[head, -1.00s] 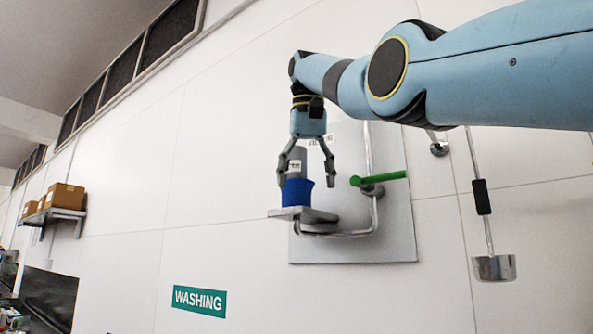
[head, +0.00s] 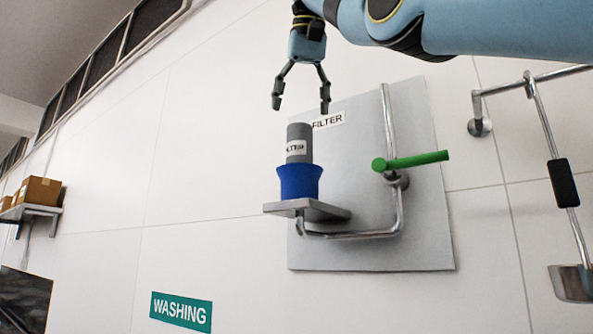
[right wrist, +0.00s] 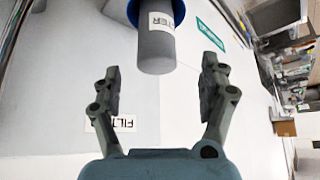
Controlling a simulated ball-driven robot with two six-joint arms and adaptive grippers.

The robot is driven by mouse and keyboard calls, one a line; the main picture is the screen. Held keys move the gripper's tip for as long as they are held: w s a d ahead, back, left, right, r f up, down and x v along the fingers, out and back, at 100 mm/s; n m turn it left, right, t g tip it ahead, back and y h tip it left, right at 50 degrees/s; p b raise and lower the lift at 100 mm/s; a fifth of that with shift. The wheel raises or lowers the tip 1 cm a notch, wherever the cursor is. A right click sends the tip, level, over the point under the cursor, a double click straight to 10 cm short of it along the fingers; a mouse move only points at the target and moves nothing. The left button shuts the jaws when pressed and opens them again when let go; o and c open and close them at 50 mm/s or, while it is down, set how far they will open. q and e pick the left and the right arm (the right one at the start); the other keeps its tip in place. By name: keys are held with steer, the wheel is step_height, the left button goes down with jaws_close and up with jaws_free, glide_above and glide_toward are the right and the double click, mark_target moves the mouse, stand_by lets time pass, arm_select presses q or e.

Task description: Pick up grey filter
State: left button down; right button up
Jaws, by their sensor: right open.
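The grey filter (head: 299,144) is a cylinder with a white label. It stands upright in a blue holder (head: 299,182) on a small grey shelf (head: 307,209) fixed to the wall panel. My right gripper (head: 301,104) is open and empty, with its fingertips above the filter's top and apart from it. In the right wrist view the filter (right wrist: 154,45) shows beyond and between the open fingers (right wrist: 160,88), with part of the blue holder (right wrist: 132,12) at the top edge. My left gripper is not in view.
A green-handled valve (head: 412,160) on a metal pipe (head: 396,215) is right of the filter. A FILTER sign (head: 328,120) is on the panel (head: 425,230). Boxes on a shelf (head: 30,212) are at far left.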

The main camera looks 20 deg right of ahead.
mark_target(299, 144)
steer(key=p+x, duration=0.1)
steer(key=x, duration=0.7)
steer(key=shift+s+d+f, duration=0.1)
steer(key=shift+d+f, duration=0.05)
steer(key=shift+d, duration=0.05)
steer(key=shift+f, duration=0.2)
steer(key=c, duration=0.8)
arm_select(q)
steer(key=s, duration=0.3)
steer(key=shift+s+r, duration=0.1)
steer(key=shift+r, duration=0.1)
arm_select(e)
steer(key=c, duration=0.7)
